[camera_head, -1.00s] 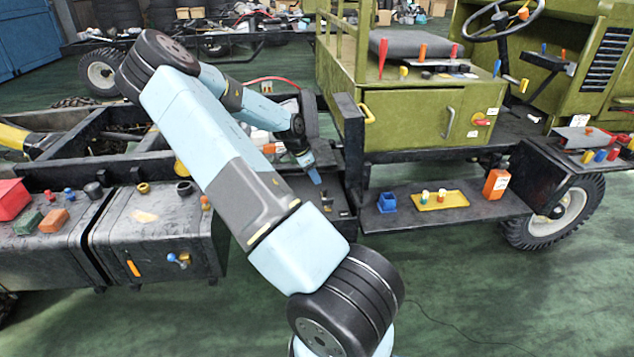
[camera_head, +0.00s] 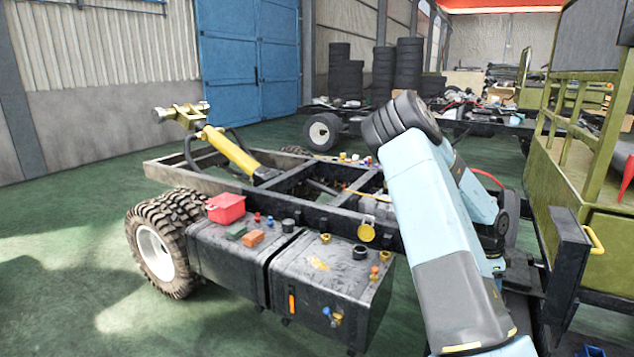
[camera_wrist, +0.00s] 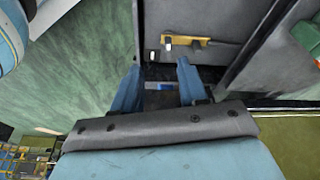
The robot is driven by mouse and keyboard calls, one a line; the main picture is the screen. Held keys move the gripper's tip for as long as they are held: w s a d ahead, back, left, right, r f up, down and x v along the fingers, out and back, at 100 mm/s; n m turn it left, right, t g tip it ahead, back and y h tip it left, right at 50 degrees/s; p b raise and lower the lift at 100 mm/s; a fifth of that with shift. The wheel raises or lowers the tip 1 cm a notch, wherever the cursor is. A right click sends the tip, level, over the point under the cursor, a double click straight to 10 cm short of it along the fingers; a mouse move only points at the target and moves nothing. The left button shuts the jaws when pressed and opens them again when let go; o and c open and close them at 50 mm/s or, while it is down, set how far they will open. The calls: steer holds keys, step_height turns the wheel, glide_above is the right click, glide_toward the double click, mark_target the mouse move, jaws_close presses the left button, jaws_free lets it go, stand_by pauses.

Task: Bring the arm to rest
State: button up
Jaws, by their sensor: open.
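My arm (camera_head: 432,220), light blue and grey, rises from the bottom right of the head view to a black ringed joint, then folds down behind itself. My gripper is not clearly visible there. In the wrist view my gripper (camera_wrist: 157,78) shows two blue fingers spread apart, with nothing held between them. Beyond the fingers is a dark grey surface with a yellow handle-like piece (camera_wrist: 190,42). A small blue spot shows between the fingers; I cannot tell what it is.
A chassis frame (camera_head: 330,213) with two dark boxes (camera_head: 225,265) stands left of my arm. A red container (camera_head: 226,208) and small parts lie on the boxes. An olive vehicle body (camera_head: 570,185) stands close on the right. Green floor (camera_head: 60,290) is open at the left.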

steer(key=s+a+r+n+t+y, duration=0.2)
steer(key=s+a+r+n, duration=0.25)
steer(key=a+r, duration=0.6)
steer(key=s+a+r+n+t+y, duration=0.1)
steer(key=s+a+r+n+y, duration=0.2)
steer(key=a+r+n, duration=0.55)
steer(key=s+a+r+n+t, duration=0.1)
steer(key=s+a+r+n, duration=0.1)
steer(key=s+a+r, duration=0.2)
steer(key=s+a+r+n+t+h, duration=0.1)
steer(key=s+a+r+n, duration=0.2)
steer(key=s+r, duration=0.3)
steer(key=s+a+r+n+t+h, duration=0.1)
steer(key=s+a+r+n, duration=0.2)
steer(key=s, duration=0.7)
step_height(320, 180, up, 2)
steer(key=shift+a+r+t, duration=0.1)
steer(key=shift+a+t, duration=0.3)
steer(key=shift+a, duration=0.6)
steer(key=shift+s, duration=0.1)
